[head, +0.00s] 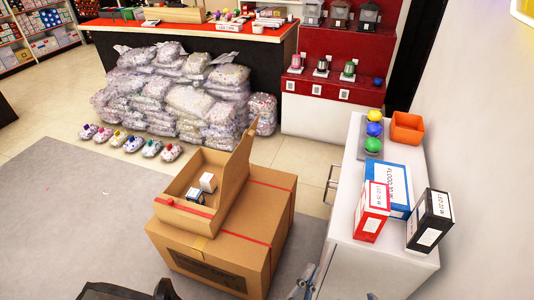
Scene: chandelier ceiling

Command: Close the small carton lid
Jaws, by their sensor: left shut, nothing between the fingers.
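The small carton (182,217) is an open brown cardboard box standing on top of a larger carton (232,250). Its lid (236,165) stands up at the right side, tilted slightly outward, so the box is open. Inside are a white little box (208,182) and a dark blue and white one (195,195). My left gripper (165,289) is dark, shut and empty at the bottom edge, below and in front of the cartons, mostly cut off. Grey parts of what looks like my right gripper (306,281) show at the bottom, right of the large carton; its jaw opening is unclear.
A white cabinet (345,255) at the right carries several product boxes, coloured balls and an orange bin (407,128). Stacked plastic bags (180,95) lie behind the cartons before a counter. The grey mat (80,220) to the left is clear.

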